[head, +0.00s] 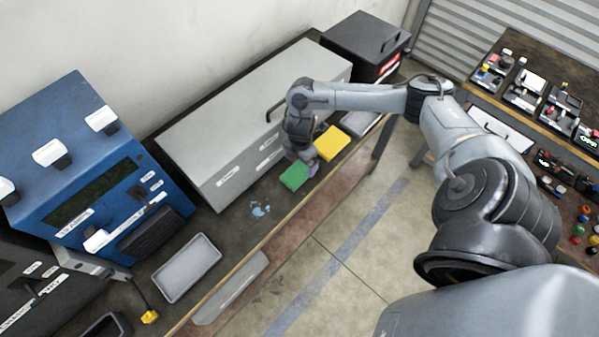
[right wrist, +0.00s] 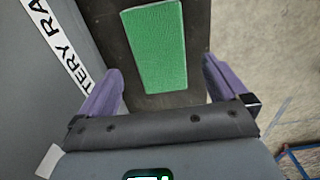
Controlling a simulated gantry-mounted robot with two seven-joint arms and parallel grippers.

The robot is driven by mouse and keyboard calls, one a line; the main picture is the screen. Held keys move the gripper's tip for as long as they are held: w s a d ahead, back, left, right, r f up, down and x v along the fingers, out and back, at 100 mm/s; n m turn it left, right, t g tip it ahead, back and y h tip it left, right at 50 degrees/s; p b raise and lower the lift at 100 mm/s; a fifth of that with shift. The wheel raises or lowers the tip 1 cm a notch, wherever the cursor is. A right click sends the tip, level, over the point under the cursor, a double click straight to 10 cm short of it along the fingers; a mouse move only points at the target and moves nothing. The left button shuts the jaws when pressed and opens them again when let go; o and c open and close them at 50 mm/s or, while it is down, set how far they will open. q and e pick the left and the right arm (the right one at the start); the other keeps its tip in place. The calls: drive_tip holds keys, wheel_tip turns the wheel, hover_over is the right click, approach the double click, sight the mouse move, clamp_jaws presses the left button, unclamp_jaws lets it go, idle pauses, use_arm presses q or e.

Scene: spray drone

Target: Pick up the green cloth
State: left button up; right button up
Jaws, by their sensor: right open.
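The green cloth (head: 294,176) lies flat on the dark bench top, in front of the long grey box. In the right wrist view the green cloth (right wrist: 156,45) is a textured rectangle lying ahead of and between the fingers. My right gripper (head: 308,164) is just beside the cloth at its right in the head view. In the right wrist view my right gripper (right wrist: 162,88) is open, with its two purple fingers apart and nothing between them. My left gripper is not in view.
A yellow cloth (head: 332,143) lies behind my gripper, near a grey tray (head: 358,123). The grey box (head: 240,140) stands close behind the cloth. A bluish spill (head: 260,209) and an empty grey tray (head: 187,268) are to the left. The bench's front edge is close.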

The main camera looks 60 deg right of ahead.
sight(300, 170)
drive_tip(key=shift+a+f+b, duration=0.1)
drive_tip(key=shift+f+b, duration=0.2)
drive_tip(key=shift+f, duration=1.95)
drive_tip(key=shift+c, duration=0.3)
drive_tip(key=c, duration=1)
